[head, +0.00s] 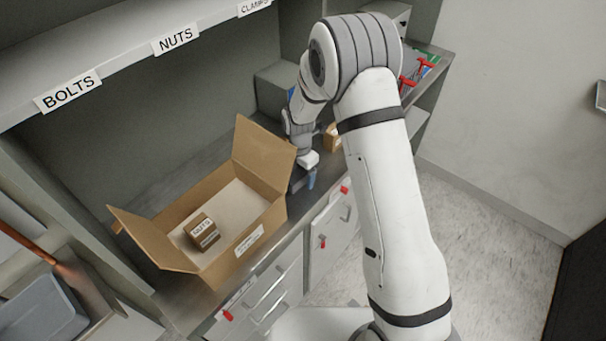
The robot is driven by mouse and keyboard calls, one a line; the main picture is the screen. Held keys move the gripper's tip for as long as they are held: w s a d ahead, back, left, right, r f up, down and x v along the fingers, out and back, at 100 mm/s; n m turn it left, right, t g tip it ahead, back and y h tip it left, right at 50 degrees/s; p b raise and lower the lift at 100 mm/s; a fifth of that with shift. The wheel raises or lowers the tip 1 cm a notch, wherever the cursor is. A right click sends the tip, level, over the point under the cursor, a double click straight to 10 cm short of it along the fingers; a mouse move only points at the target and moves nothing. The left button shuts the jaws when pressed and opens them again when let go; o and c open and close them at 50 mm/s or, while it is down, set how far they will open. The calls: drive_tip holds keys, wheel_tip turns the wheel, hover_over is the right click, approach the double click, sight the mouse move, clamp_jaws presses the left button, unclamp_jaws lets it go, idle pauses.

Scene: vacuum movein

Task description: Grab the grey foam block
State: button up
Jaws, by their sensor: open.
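My gripper (304,181) points down over the bench, just right of the open cardboard box. It is small in the head view and its fingers are hard to make out. The jaws are open. I cannot make out a grey foam block with certainty. Something dark is at the fingertips, but I cannot tell it from the gripper itself. My arm hides part of the bench behind it.
The open cardboard box (272,218) stands on the bench with flaps spread and a small labelled carton (203,232) inside. Another small brown carton (331,137) is partly hidden by my arm. A labelled shelf (120,62) overhangs the bench. Drawers (333,222) are below.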

drive_tip(key=c, duration=1.1)
drive_tip(key=shift+o, duration=0.2)
